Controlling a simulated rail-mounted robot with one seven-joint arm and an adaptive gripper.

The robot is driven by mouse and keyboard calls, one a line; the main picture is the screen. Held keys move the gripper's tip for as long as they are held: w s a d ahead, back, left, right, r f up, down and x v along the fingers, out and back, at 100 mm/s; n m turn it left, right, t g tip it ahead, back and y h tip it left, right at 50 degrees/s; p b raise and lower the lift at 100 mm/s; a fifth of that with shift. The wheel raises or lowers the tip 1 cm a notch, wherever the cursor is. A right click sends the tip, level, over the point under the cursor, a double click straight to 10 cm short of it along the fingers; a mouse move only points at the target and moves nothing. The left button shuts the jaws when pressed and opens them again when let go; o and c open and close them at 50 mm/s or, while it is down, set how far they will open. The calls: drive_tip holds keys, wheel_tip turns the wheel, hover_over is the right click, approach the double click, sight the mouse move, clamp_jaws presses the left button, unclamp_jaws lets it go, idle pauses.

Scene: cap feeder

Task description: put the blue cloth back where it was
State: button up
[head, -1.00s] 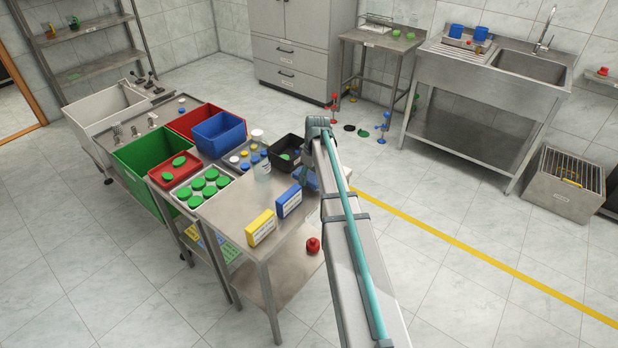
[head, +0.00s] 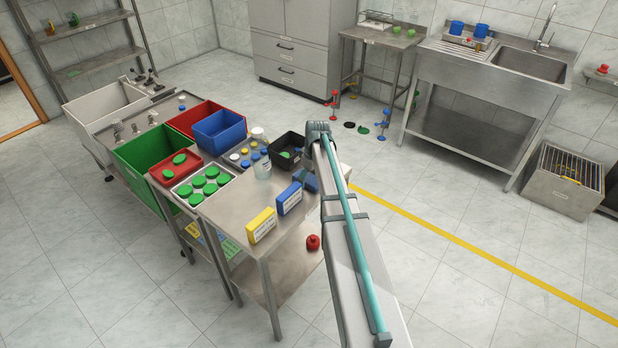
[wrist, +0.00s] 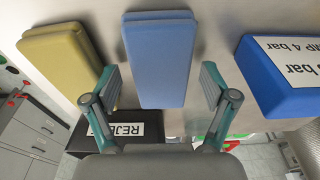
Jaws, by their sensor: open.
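The blue cloth (wrist: 158,60) is a folded light-blue pad on the steel table (wrist: 208,20). In the wrist view it lies between the two spread fingers of my gripper (wrist: 160,88), with a gap on each side. My gripper is open and holds nothing. In the head view a small blue patch (head: 311,182), likely the cloth, shows beside my arm, which hides the rest and the gripper's fingers.
A yellow folded cloth (wrist: 62,62) lies left of the blue one in the wrist view. A blue labelled box (wrist: 280,78) is at right. A black reject bin (wrist: 120,132) is near the fingers. A yellow box (head: 261,226) stands near the table's front edge.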

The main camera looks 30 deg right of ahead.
sight(313, 180)
wheel_tip(313, 180, up, 12)
drive_tip(key=s+b, duration=0.1)
drive_tip(key=b, duration=0.1)
drive_tip(key=shift+s+d, duration=0.35)
drive_tip(key=shift+d, duration=0.05)
idle(0.5)
